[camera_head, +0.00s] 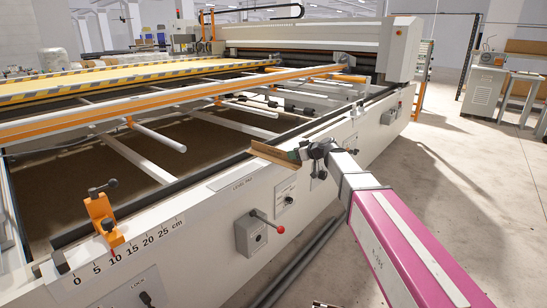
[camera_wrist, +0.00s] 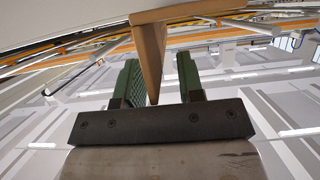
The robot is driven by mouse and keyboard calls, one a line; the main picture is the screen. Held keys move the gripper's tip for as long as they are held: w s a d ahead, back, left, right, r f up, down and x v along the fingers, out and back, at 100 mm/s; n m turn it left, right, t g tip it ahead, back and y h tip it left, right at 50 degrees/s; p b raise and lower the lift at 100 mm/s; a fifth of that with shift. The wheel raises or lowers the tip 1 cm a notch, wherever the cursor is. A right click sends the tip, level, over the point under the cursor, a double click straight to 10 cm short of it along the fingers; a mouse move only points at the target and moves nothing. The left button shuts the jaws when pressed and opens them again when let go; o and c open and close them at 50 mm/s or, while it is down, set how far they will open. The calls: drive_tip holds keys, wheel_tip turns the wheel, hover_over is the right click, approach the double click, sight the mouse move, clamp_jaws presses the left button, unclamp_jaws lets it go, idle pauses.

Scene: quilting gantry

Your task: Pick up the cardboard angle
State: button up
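The cardboard angle (camera_head: 273,155) is a brown folded strip. In the head view it lies on the top edge of the white machine rail, its right end at my gripper (camera_head: 301,152). In the wrist view the cardboard angle (camera_wrist: 150,50) reaches down between the two green-padded fingers of my gripper (camera_wrist: 160,62). The fingers are apart. A gap shows between the cardboard and the right finger; the cardboard is close to the left finger, and I cannot tell whether they touch.
The white rail (camera_head: 215,215) carries a lever box with a red knob (camera_head: 251,234), a dial and a scale. An orange clamp (camera_head: 104,220) stands on its near end. Orange-edged bars (camera_head: 150,108) cross the open frame. Bare floor (camera_head: 450,180) lies to the right.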

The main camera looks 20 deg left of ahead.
clamp_jaws()
drive_tip(key=shift+r, duration=0.1)
